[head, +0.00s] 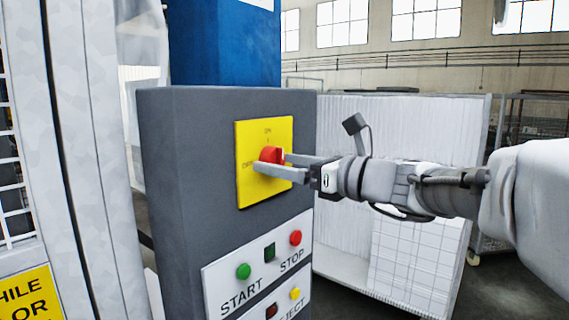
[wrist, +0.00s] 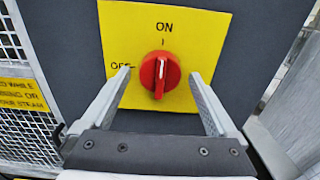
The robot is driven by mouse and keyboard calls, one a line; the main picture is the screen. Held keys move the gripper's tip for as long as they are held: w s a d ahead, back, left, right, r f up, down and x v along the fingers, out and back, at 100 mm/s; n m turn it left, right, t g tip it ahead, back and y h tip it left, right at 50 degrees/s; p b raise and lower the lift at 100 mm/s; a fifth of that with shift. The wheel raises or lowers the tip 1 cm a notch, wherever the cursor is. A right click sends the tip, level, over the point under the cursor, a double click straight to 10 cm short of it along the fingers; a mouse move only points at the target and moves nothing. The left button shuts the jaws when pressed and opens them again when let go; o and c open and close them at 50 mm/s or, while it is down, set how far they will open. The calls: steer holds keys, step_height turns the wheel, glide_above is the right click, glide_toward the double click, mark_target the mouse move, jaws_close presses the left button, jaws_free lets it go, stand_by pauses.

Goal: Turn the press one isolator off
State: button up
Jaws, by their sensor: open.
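The isolator is a red rotary knob (head: 271,155) on a yellow plate (head: 250,190) high on the grey control box. In the wrist view the red knob (wrist: 160,82) has a white pointer line standing nearly upright, toward the ON mark at the top of the plate (wrist: 205,45). The OFF mark is at the left and partly covered by a finger. My gripper (head: 272,163) is open, its two fingers reaching toward the plate on either side of the knob. In the wrist view the gripper (wrist: 160,80) shows a gap between each finger and the knob.
Below the plate, a white panel (head: 217,275) carries a green START button (head: 243,271), a red STOP button (head: 295,237) and other buttons. A mesh guard (head: 15,150) stands at the left. A white-panelled cage (head: 400,262) stands behind my arm at the right.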

steer(key=shift+c, duration=0.3)
steer(key=c, duration=1.3)
steer(key=shift+f+b, duration=0.1)
steer(key=shift+b, duration=0.3)
steer(key=shift+w+d+r+n+b, duration=0.1)
steer(key=shift+n+b, duration=4.4)
steer(key=shift+b, duration=0.15)
steer(key=shift+d+r+n+b, duration=0.1)
steer(key=shift+n+b, duration=4.4)
steer(key=shift+b, duration=0.15)
steer(key=shift+r, duration=0.1)
